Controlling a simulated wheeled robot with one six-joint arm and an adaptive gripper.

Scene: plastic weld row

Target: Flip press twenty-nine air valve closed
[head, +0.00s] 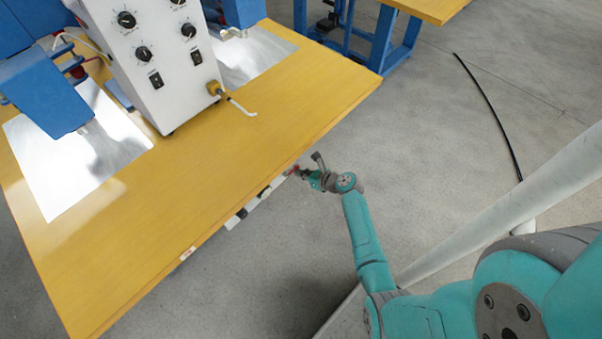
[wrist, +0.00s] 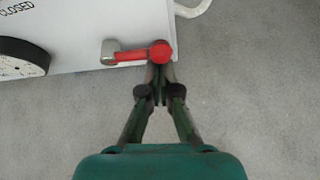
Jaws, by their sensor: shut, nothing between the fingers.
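The air valve's red lever (wrist: 132,55) shows in the wrist view on a white panel (wrist: 75,30). It runs sideways from a grey pivot (wrist: 110,50) on the left to a round red knob on the right. The word CLOSED is printed at the panel's upper left. My gripper (wrist: 157,78) is shut and empty, its tips right at the knob's lower side; I cannot tell whether they touch. In the head view my gripper (head: 303,173) is beside the table's edge, near a small red spot, and the valve is too small to make out.
A round black-rimmed gauge (wrist: 22,58) sits left of the lever. A pale tube (wrist: 193,9) curves at the panel's right. The yellow table (head: 200,205) carries a white control box (head: 170,75) and blue press parts.

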